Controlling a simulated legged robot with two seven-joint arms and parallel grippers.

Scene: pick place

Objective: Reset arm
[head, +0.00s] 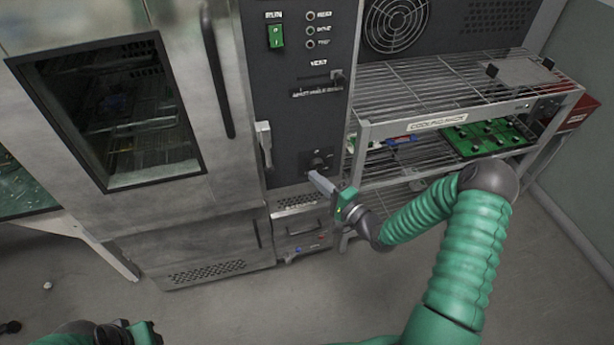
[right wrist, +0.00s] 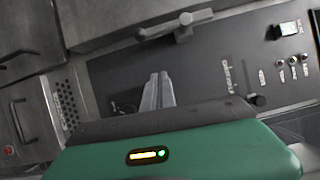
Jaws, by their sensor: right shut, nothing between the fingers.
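My right gripper (head: 315,177) is in front of the dark control panel (head: 285,105), just below a small black knob (head: 318,160). In the right wrist view its two grey fingers (right wrist: 158,92) lie together, shut and empty. I cannot tell whether the fingertips touch the panel. My right arm reaches in from the lower right with a bend near the rack. Part of my left gripper (head: 118,333) shows at the bottom left edge; its fingers cannot be made out.
A steel oven (head: 190,60) with a closed windowed door stands at the left. A door handle (head: 264,145) sits beside the panel. A wire cooling rack (head: 430,85) stands at the right, with a green board (head: 485,140) on a lower shelf. The floor (head: 400,290) in front is open.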

